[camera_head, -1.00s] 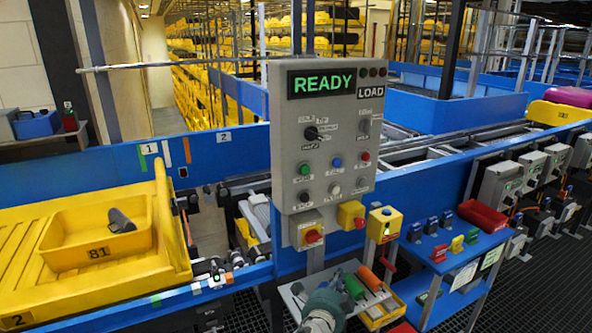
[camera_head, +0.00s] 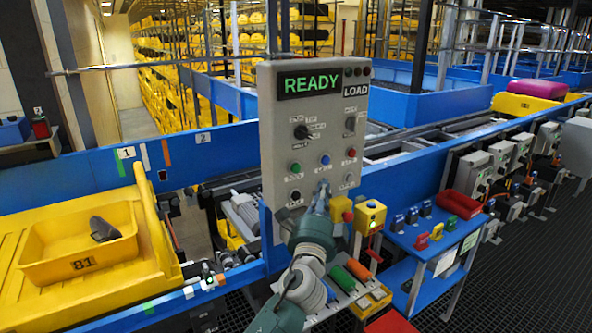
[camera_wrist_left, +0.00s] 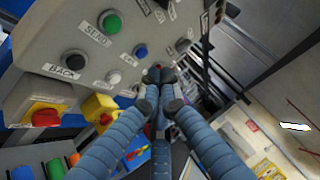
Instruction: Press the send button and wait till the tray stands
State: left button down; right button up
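The grey control panel (camera_head: 272,120) shows READY in green above a LOAD label. Its green button (camera_head: 295,168) also shows in the left wrist view (camera_wrist_left: 110,22), beside a label that seems to read SEND. My left gripper (camera_head: 323,188) is in front of the panel's lower part, below the blue button (camera_head: 325,159). In the left wrist view its fingertips (camera_wrist_left: 158,76) are together, with nothing held; contact with the panel cannot be told. A yellow tray marked 81 (camera_head: 82,264) holds a dark grey object (camera_head: 103,229) at the left. My right gripper is not in view.
A blue stand (camera_head: 425,238) with small coloured items and a red bin is further right. The blue conveyor wall (camera_head: 420,165) runs behind the panel.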

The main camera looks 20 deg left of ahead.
aim_at(296, 168)
pick_arm(q)
jog(key=w+a, duration=0.1)
jog(key=a, duration=0.1)
jog(key=w+a, duration=0.2)
jog(key=w+a+b, duration=0.1)
jog(key=w+a, duration=0.1)
jog(key=a, duration=0.1)
jog(key=shift+w, duration=0.2)
dwell(0.4)
dwell(1.0)
jog(key=shift+w+a, duration=0.25)
jog(key=shift+a, duration=0.1)
